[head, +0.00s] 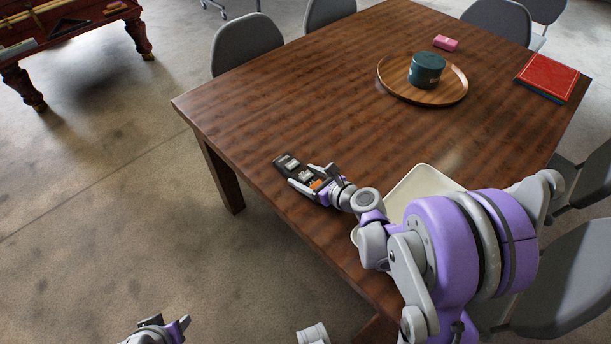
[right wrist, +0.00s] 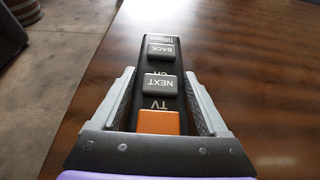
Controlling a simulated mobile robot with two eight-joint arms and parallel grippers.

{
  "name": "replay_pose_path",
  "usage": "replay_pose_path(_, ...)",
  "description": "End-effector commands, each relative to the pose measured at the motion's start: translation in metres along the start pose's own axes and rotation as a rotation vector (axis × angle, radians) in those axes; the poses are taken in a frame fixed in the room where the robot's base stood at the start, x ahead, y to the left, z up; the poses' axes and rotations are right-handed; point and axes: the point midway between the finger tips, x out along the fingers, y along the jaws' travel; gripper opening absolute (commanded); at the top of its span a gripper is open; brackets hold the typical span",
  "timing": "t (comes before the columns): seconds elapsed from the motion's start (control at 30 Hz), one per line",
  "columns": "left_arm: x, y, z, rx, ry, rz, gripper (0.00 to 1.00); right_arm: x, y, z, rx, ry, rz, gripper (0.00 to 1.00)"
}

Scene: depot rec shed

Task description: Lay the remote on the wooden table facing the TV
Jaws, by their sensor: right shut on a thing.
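The remote (head: 290,164) is dark with pale buttons and an orange one, and lies at or just above the near left part of the wooden table (head: 300,110). In the right wrist view the remote (right wrist: 160,65) shows BACK, NEXT and TV labels, upside down, between the fingers. My right gripper (head: 317,183) is shut on it; it also shows in the right wrist view (right wrist: 163,105). I cannot tell if the remote touches the table. My left gripper (head: 165,325) is at the bottom edge, away from the table, its jaws unclear. No TV is in view.
A cream tray (head: 425,180) sits partly behind my right arm. A round wooden tray (head: 395,88) holds a teal tin (head: 427,70). A pink block (head: 445,43) and red book (head: 548,75) lie farther back. Grey chairs (head: 245,45) surround the table. The table's left part is clear.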

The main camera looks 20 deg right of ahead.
Motion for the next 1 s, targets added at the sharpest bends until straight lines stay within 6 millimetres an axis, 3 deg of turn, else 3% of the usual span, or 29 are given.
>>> replay_pose_path(0.03, 0.002, 0.0, 0.001, 0.0, -0.001, 0.0, 0.5, 0.001, 0.0, -0.002, 0.0, 0.0, 0.0, 0.79)
replay_pose_path(0.17, 0.001, 0.0, 0.001, 0.0, 0.0, 0.0, 0.5, 0.0, 0.0, -0.001, 0.0, 0.0, 0.0, 1.0)
replay_pose_path(0.5, -0.004, 0.0, -0.002, 0.0, 0.001, 0.0, 0.5, -0.004, 0.0, 0.004, 0.0, 0.0, -0.001, 1.0)
replay_pose_path(1.0, -0.014, 0.0, -0.007, 0.0, 0.005, 0.0, 0.5, -0.102, -0.001, 0.003, 0.0, 0.0, -0.004, 1.0)
